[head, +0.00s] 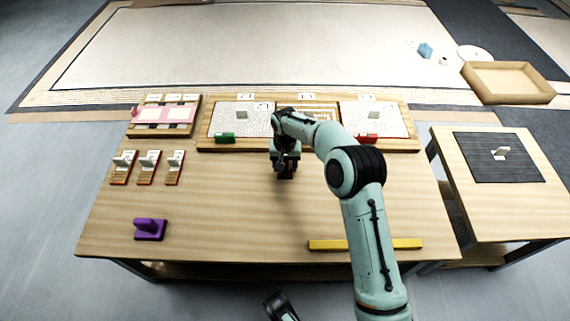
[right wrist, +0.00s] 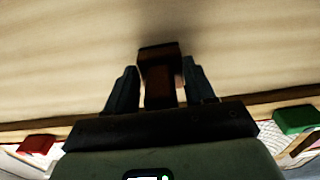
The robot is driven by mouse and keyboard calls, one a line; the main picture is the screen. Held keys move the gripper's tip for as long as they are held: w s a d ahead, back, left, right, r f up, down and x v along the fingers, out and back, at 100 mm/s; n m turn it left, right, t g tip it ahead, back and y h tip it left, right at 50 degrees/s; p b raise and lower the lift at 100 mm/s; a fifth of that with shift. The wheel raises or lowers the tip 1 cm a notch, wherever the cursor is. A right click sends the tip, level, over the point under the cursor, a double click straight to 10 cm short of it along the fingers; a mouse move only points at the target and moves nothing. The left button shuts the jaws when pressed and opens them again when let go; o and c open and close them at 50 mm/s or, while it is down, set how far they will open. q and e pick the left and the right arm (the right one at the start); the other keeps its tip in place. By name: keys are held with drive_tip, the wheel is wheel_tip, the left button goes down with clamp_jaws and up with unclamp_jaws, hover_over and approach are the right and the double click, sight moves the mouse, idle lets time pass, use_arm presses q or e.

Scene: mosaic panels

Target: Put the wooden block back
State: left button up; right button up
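My right gripper (head: 286,170) hangs over the middle of the wooden table (head: 250,215), in front of the mosaic board. In the right wrist view, a brown wooden block (right wrist: 160,78) sits between the two fingers of the right gripper (right wrist: 161,80), which appear closed on its sides. The block is hardly visible in the head view, where the gripper hides it. The mosaic board (head: 225,146) lies along the back of the table; my right arm partly covers its middle panel (head: 322,113).
A green piece (head: 225,138) and a red piece (head: 367,137) lie on the board's front edge. A purple piece (head: 150,228), small handled tiles (head: 147,166) and a yellow bar (head: 325,244) are on the table. A side table (head: 505,220) stands right. The table's front middle is clear.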

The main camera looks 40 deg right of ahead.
use_arm(q)
drive_tip(key=shift+r, duration=0.1)
use_arm(e)
drive_tip(key=shift+r, duration=0.1)
wheel_tip(320, 180, up, 8)
drive_tip(key=shift+f+p, duration=0.15)
drive_tip(key=shift+p, duration=0.85)
wheel_tip(320, 180, up, 4)
drive_tip(key=shift+f+p, duration=0.15)
drive_tip(key=shift+p, duration=0.3)
use_arm(q)
drive_tip(key=shift+t, duration=0.5)
drive_tip(key=r, duration=0.1)
drive_tip(key=w+d+r, duration=0.1)
drive_tip(key=r, duration=0.1)
drive_tip(key=w+r, duration=0.1)
drive_tip(key=shift+w+d+r, duration=0.15)
drive_tip(key=shift+d+r, duration=0.1)
use_arm(e)
drive_tip(key=shift+r, duration=0.4)
